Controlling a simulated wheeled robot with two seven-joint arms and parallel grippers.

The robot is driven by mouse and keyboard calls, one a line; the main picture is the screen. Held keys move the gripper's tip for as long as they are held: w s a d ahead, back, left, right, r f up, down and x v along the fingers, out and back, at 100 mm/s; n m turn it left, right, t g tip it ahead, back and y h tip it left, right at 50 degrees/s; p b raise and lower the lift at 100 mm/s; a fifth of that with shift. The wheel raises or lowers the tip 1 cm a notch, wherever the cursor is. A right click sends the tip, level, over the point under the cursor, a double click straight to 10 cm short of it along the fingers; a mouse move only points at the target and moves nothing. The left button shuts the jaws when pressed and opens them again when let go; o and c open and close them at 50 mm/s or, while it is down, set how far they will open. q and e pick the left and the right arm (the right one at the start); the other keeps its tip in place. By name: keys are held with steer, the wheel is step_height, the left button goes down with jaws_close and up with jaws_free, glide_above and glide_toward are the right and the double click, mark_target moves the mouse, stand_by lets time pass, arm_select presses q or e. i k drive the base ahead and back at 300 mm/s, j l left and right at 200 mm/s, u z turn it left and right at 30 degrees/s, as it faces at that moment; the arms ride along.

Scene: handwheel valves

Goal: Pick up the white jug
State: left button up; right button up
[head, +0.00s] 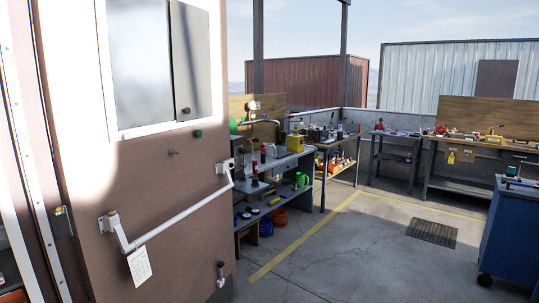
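I cannot make out a white jug for certain; the items on the benches are small and far off. The near workbench (262,195) holds a yellow container (295,143) and a green can-like object (301,180) on a lower level. Small pale and red items stand close together on this bench and are too small to identify. Neither of my grippers is in view.
A brown door (165,180) with a window and white push bar (185,217) fills the left. More benches, one a cluttered far-right bench (480,190), line the back wall. A blue cart (510,235) stands at right. The concrete floor (350,250) between is clear, with a dark mat (431,232).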

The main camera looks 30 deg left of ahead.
mark_target(270, 153)
steer(key=i+j+u, duration=0.35)
steer(key=i, duration=0.2)
steer(key=i+j, duration=0.2)
steer(key=i, duration=0.25)
steer(key=i+j+u, duration=0.15)
steer(key=i, duration=0.25)
steer(key=i+j, duration=0.2)
steer(key=i, duration=0.25)
steer(key=i+l+z, duration=0.1)
steer(key=i+z, duration=0.25)
steer(key=i, duration=0.55)
steer(key=i+j+z, duration=0.1)
steer(key=i+z, duration=0.25)
steer(key=i, duration=0.5)
steer(key=i+j+u, duration=0.15)
steer(key=i+u, duration=0.2)
steer(key=i, duration=0.15)
steer(key=i+u, duration=0.35)
steer(key=i, duration=0.2)
steer(key=i+l+u, duration=0.15)
steer(key=i+u, duration=0.2)
steer(key=i, duration=0.15)
steer(key=i+l+u, duration=0.35)
steer(key=i, duration=0.15)
steer(key=i+j, duration=0.05)
steer(key=j, duration=0.05)
